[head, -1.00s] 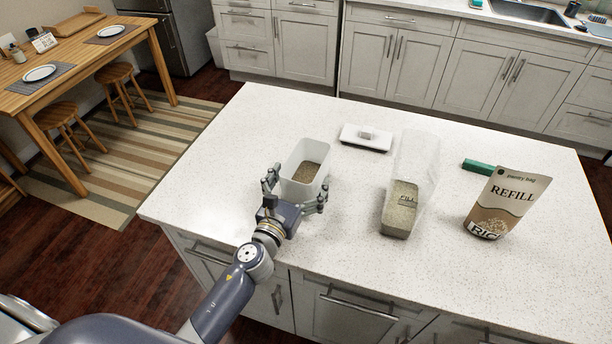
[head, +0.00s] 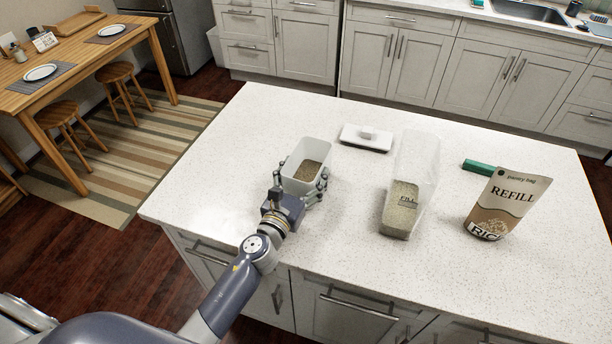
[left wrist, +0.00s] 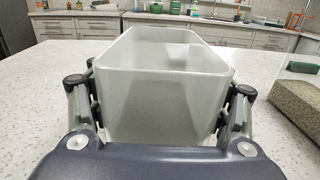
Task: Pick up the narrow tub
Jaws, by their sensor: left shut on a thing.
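The narrow tub (head: 296,185) is a white, open-topped box with brownish grain inside, upright on the island counter near its front left. My left gripper (head: 300,193) is at the tub's near end, shut on it with a finger on each side. In the left wrist view the tub (left wrist: 165,100) fills the middle, with the gripper's fingers (left wrist: 160,110) pressed against its left and right walls. I cannot tell whether its bottom is off the counter. My right gripper is not in view.
A white lid (head: 366,138) lies behind the tub. A tall clear container (head: 424,165) with grain stands to the right. Further right are a rice refill bag (head: 504,205) and a green block (head: 479,167). The counter (head: 205,180) left of the tub is clear.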

